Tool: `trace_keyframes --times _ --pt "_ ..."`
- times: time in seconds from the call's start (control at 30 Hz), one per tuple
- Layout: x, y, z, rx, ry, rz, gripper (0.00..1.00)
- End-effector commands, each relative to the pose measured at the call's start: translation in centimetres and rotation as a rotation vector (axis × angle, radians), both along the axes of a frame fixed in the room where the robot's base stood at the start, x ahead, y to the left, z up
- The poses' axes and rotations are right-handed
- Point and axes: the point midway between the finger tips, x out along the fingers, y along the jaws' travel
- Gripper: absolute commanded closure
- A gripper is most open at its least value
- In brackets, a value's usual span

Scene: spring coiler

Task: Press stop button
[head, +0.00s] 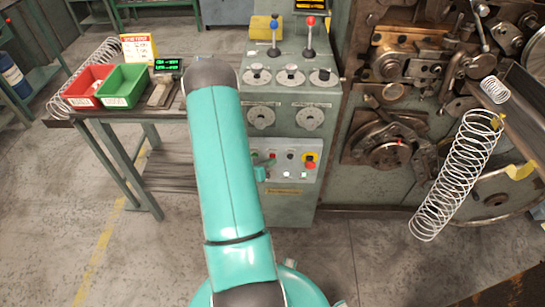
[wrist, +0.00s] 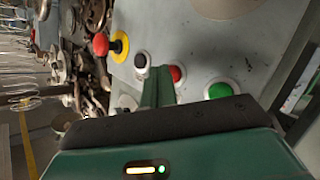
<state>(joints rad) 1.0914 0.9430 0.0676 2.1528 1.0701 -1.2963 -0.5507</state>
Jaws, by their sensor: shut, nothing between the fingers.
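The control panel (head: 285,175) is on the front of the grey-green cabinet. In the wrist view a red push button (wrist: 177,74) sits between a green button (wrist: 220,91) and a dark button (wrist: 141,60). A red mushroom button (wrist: 101,45) on a yellow base stands farther left; it also shows in the head view (head: 310,164). No stop label is readable. My gripper (wrist: 158,72) is shut and empty, its tip in front of the panel, beside and partly overlapping the red push button. Contact cannot be told. In the head view my arm covers the panel's left part.
Above the panel are dials and two levers with blue (head: 274,22) and red (head: 311,20) knobs. The coiler machinery and a wire spring (head: 456,178) are to the right. A table with red (head: 88,86) and green (head: 122,86) bins stands left.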

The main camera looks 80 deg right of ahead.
Motion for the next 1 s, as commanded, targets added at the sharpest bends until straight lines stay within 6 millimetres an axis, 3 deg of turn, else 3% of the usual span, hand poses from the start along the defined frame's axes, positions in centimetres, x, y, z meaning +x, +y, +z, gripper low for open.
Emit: trace_keyframes --times 1.0 --pt "0.1 -0.74 -0.01 0.001 0.0 -0.001 1.0"
